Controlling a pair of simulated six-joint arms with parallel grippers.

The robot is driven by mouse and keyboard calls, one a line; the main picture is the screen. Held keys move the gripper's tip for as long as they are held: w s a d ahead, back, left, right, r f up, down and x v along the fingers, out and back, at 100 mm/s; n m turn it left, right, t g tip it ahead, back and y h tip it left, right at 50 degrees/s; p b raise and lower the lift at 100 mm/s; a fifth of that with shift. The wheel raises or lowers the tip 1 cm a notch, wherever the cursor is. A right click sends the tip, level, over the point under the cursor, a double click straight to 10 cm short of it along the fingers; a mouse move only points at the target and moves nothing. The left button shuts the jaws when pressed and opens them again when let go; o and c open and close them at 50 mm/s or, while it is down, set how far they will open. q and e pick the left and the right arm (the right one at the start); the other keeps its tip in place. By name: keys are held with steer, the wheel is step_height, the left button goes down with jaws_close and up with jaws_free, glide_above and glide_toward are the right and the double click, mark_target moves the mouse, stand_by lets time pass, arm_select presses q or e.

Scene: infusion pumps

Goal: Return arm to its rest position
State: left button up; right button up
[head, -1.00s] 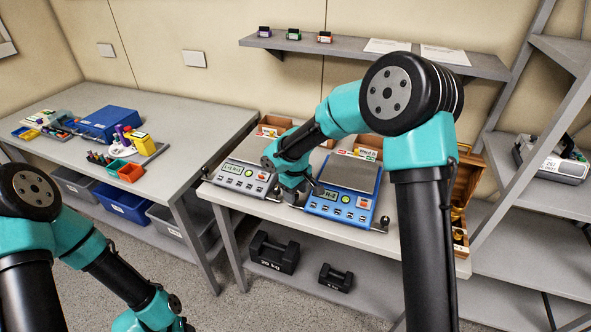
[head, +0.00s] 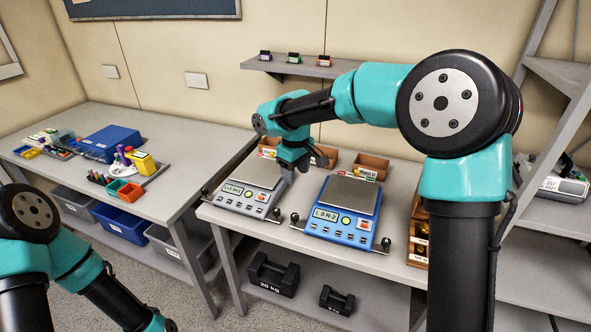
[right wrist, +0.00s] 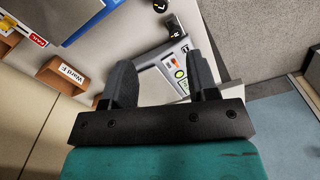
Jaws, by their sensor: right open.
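My right gripper (head: 303,164) is open and empty, raised above the worktop between and behind the two scales. In the right wrist view its two dark fingers (right wrist: 160,72) stand apart with nothing held between them. The grey-white scale (head: 247,187) is on the left, partly behind the gripper in the right wrist view (right wrist: 172,62). The blue scale (head: 345,210) is on the right, its grey plate bare. My left arm (head: 100,285) comes in at the lower left; its gripper is out of the picture.
Wooden bins (head: 371,166) stand behind the scales, and a wooden box (head: 418,240) is to the right. Dark weights (head: 273,274) lie on the lower shelf. A blue case (head: 108,143) is on the left table. A wall shelf (head: 300,68) is above.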

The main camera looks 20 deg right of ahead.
steer(key=shift+r, duration=0.25)
steer(key=s+a+f+m+y, duration=0.1)
steer(key=s+a+f, duration=0.2)
steer(key=f, duration=0.5)
steer(key=s+a+f+m+y, duration=0.1)
steer(key=s+a+f+y, duration=0.2)
steer(key=f, duration=0.5)
steer(key=s+a+f+m, duration=0.1)
steer(key=s+a+f, duration=0.25)
steer(key=f, duration=0.55)
steer(key=s+d+f+m, duration=0.5)
steer(key=s+d+f, duration=0.9)
steer(key=s+f, duration=0.1)
steer(key=shift+s+f+m+t, duration=0.25)
steer(key=shift+s+m+t, duration=0.05)
steer(key=shift+t, duration=0.1)
steer(key=shift+d, duration=0.1)
